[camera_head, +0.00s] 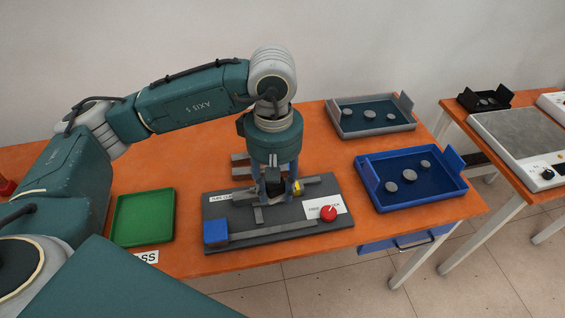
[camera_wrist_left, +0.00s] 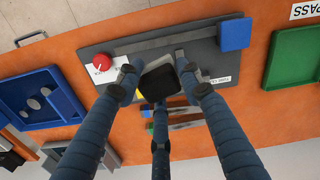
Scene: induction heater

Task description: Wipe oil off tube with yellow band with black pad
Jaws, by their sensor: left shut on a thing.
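My left gripper (camera_head: 275,196) reaches down from above over the dark fixture board. Its blue fingers are closed around a black pad (camera_wrist_left: 160,82), which also shows as a dark block between the fingers in the head view (camera_head: 272,188). The yellow band (camera_head: 297,187) of the tube shows just right of the fingers. In the wrist view the yellow band (camera_wrist_left: 138,94) is a small patch beside a finger and the pad. Most of the tube is hidden by the fingers and pad. I cannot tell whether the pad touches it. My right gripper is not in view.
The fixture board (camera_head: 330,236) carries a red knob (camera_head: 328,213) and a blue block (camera_head: 216,232). A green tray (camera_head: 145,216) lies left; a blue tray (camera_head: 437,193) and grey tray (camera_head: 376,130) with round pieces lie right. Another table with equipment stands further right.

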